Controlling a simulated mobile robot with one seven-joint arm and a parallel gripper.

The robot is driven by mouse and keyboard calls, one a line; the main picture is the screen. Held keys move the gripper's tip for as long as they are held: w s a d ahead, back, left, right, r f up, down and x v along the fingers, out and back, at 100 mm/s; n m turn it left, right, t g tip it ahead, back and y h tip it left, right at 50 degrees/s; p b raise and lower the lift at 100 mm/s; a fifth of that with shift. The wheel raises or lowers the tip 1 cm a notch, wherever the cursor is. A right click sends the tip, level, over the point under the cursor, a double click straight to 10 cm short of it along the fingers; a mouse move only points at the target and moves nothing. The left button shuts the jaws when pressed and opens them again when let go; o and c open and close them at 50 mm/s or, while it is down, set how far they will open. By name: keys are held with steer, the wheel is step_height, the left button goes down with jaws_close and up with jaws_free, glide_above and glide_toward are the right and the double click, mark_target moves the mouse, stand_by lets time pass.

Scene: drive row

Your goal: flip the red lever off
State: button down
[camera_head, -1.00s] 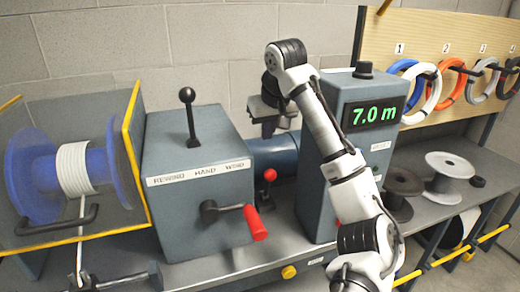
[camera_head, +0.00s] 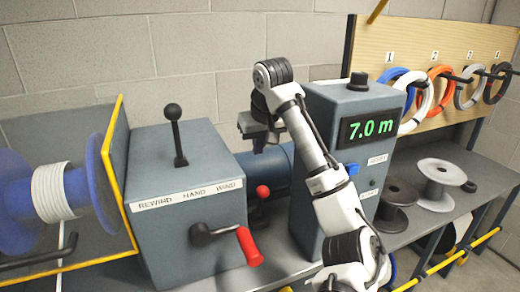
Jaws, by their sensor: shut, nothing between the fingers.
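The red lever, a short dark stem with a red ball (camera_head: 262,191), stands low between the rewind box (camera_head: 190,225) and the display cabinet (camera_head: 305,180). A separate red crank handle (camera_head: 248,246) sticks out from the front of the rewind box, close to the lever. My gripper (camera_head: 258,140) is the dark end of my arm, above and behind the red lever in the picture and apart from it. It is shut and empty. Its fingertips are small and partly lost against the blue-grey cylinder behind.
A black-knobbed lever (camera_head: 175,130) stands on the rewind box. A blue reel (camera_head: 85,205) is at left. The cabinet display (camera_head: 371,129) reads 7.0 m, with a blue button (camera_head: 352,168) below. Spools (camera_head: 436,185) sit on the right bench. My arm crosses the cabinet.

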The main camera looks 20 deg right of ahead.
steer(key=shift+s+f+p, duration=0.15)
steer(key=shift+f+p, duration=0.25)
steer(key=shift+f, duration=1.9)
steer(key=shift+s+f+p, duration=0.1)
steer(key=shift+f+p, duration=0.3)
steer(key=shift+f, duration=1.9)
steer(key=shift+f, duration=0.1)
